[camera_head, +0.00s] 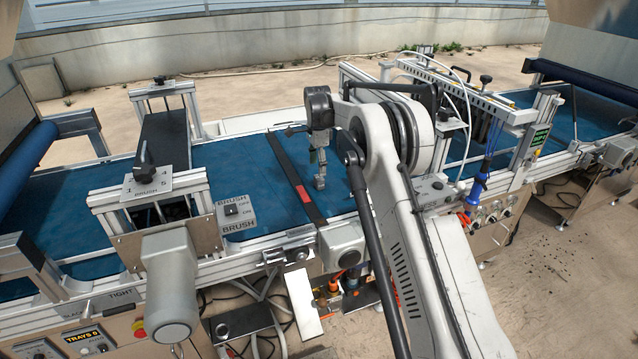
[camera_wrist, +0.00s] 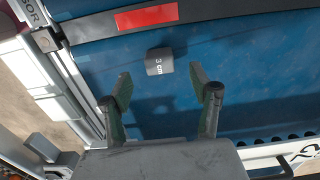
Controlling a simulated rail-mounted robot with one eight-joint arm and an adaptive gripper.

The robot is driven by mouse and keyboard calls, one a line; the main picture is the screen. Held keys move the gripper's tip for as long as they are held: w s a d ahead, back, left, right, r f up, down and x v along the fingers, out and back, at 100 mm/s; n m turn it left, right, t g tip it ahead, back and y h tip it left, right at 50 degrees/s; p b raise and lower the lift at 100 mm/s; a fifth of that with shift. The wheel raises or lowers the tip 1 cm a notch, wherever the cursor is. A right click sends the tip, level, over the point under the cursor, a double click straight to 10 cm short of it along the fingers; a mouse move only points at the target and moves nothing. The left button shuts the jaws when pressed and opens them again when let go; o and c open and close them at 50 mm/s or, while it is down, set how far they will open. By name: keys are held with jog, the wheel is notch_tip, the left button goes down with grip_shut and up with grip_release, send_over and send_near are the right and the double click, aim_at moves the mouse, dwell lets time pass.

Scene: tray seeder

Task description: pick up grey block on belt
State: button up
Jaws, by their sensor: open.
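The small grey block (camera_wrist: 159,61), marked "3 cm", lies on the blue belt (camera_wrist: 160,110) in the wrist view, near the dark crossbar with a red patch. My gripper (camera_wrist: 161,79) is open, with one finger left and one right of the block in the picture. The block shows just past the fingertips, roughly midway between them, and looks untouched. In the head view my gripper (camera_head: 320,181) points down over the blue belt (camera_head: 250,165), right of the crossbar. I cannot tell the block from the fingers there.
The dark crossbar (camera_head: 292,178) with its red patch (camera_wrist: 146,17) spans the belt close to the block. Metal side rails (camera_head: 265,243) edge the belt. The brush unit (camera_head: 150,182) stands left, and a framed station (camera_head: 470,95) stands right. The belt left of the crossbar is clear.

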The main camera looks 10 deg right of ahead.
aim_at(319, 178)
jog(key=shift+d+f, duration=0.15)
jog(key=shift+f, duration=1.4)
jog(key=shift+d+f, duration=0.1)
jog(key=shift+f, duration=1.4)
jog(key=c, duration=1.3)
jog(key=shift+o, duration=0.2)
jog(key=shift+r, duration=0.1)
